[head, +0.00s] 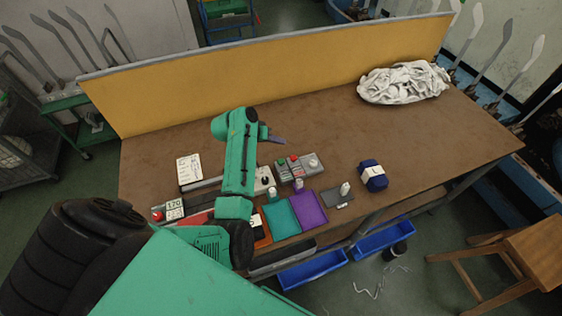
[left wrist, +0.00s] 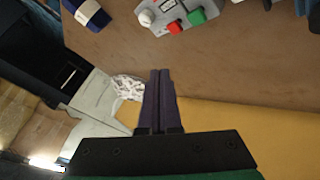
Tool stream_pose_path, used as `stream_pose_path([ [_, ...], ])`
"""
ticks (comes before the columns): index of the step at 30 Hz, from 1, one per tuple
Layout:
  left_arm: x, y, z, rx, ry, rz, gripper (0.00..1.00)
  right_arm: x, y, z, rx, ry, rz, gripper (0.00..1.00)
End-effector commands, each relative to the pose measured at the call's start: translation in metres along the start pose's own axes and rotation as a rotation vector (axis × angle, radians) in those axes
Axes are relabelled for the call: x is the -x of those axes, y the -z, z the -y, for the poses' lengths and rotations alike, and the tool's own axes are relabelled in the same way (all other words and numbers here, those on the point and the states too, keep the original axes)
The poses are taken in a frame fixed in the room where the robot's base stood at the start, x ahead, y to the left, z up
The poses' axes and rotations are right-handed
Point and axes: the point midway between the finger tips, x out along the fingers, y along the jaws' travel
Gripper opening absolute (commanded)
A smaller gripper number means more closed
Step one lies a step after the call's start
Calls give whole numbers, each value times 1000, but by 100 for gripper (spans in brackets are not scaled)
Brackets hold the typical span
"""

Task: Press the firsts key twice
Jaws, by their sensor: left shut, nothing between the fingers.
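A grey key box (head: 312,172) lies on the brown table, right of my left forearm. It carries green and red keys and a pale round knob. In the left wrist view, the red key (left wrist: 174,27), the green key (left wrist: 197,17) and the pale knob (left wrist: 146,17) show at the top. Any lettering on the keys is too small to read, so I cannot tell which is the firsts key. My left gripper (head: 279,140) is shut and empty, above the table and behind the box. Its dark fingers (left wrist: 160,82) are together, apart from the keys. My right gripper is out of view.
Teal (head: 281,219) and purple (head: 308,208) trays lie in front of the box. A dark blue roll (head: 373,176) is to the right, a white cloth heap (head: 403,82) at the back right. A yellow panel (head: 180,88) edges the table's back. The middle right is clear.

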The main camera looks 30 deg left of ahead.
Motion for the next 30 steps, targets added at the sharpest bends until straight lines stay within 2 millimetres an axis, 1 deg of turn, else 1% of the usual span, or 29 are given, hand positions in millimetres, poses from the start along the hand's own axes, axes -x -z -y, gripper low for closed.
stream_pose_path([
  [1, -6, -4, 4, 0, 0, 0, 0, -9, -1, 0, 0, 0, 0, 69],
  [14, -46, -33, 34, 0, 1, -2, 0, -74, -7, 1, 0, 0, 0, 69],
  [18, -55, -40, 40, -1, 1, -1, 0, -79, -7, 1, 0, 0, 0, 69],
  [21, -58, -42, 43, 0, 0, 0, 0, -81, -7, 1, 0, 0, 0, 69],
  [30, -58, -42, 42, 0, 1, 0, 0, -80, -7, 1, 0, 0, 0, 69],
])
